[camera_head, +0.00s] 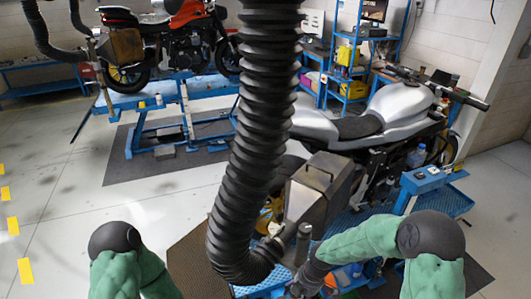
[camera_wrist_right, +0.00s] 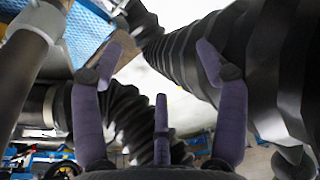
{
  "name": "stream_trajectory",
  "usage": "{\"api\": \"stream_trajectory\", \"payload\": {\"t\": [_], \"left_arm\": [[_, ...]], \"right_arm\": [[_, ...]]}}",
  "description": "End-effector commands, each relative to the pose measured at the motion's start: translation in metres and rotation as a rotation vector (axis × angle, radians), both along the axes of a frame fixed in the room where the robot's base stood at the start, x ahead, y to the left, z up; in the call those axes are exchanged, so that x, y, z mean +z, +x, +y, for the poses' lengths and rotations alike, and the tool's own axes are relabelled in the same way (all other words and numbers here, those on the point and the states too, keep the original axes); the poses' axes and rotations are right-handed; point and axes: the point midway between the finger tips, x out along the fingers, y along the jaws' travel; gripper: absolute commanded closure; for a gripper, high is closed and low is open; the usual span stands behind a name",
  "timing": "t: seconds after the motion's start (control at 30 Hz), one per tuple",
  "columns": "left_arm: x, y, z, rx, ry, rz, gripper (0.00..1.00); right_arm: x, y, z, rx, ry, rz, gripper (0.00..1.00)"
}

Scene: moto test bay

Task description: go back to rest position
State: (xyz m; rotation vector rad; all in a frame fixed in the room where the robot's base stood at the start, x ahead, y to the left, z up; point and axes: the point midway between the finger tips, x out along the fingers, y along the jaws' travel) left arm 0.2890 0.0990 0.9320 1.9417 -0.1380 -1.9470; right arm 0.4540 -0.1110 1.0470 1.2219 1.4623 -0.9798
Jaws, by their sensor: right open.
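My right arm with its green sleeve reaches in from the lower right of the head view. Its gripper (camera_head: 303,287) is at the bottom centre, partly cut off, beside the lower end of a thick black corrugated hose (camera_head: 240,150). In the right wrist view my right gripper (camera_wrist_right: 160,75) has its purple-grey fingers spread apart with nothing between them. The hose (camera_wrist_right: 262,70) passes close behind and to the right of the fingers. My left arm's dark joint and green sleeve show at the lower left of the head view; its gripper is out of view.
A silver motorcycle (camera_head: 400,105) stands on a blue lift (camera_head: 455,200) at the right. An orange motorcycle (camera_head: 185,45) is on another blue lift (camera_head: 135,100) at the back left. Blue shelving (camera_head: 345,85) stands behind. The floor (camera_head: 60,190) at left is clear.

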Motion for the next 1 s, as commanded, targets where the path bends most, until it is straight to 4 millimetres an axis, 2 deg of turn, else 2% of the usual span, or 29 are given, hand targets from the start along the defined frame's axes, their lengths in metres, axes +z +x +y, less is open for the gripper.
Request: {"api": "stream_trajectory", "payload": {"t": [0.03, 0.1, 0.4, 0.6, 0.8, 1.0], "left_arm": [[-0.023, 0.0, 0.0, 0.0, 0.0, 0.001, 0.6], [-0.04, 0.0, 0.0, 0.0, 0.0, 0.001, 0.6], [-0.109, -0.001, 0.0, 0.0, 0.0, 0.001, 0.6], [-0.155, -0.001, 0.0, 0.0, 0.0, 0.0, 0.6], [-0.191, -0.001, 0.0, 0.0, 0.0, 0.001, 0.6], [-0.205, -0.001, 0.0, 0.0, 0.0, 0.0, 0.6]], "right_arm": [[-0.035, -0.011, 0.003, -0.093, 0.015, 0.03, 0.26], [-0.065, -0.023, 0.006, -0.239, 0.034, 0.065, 0.26], [-0.182, -0.078, 0.017, -0.876, 0.087, 0.236, 0.26], [-0.251, -0.116, 0.018, -1.308, 0.093, 0.355, 0.26], [-0.3, -0.15, 0.016, -1.677, 0.083, 0.448, 0.26], [-0.319, -0.164, 0.013, -1.862, 0.076, 0.487, 0.26]]}}
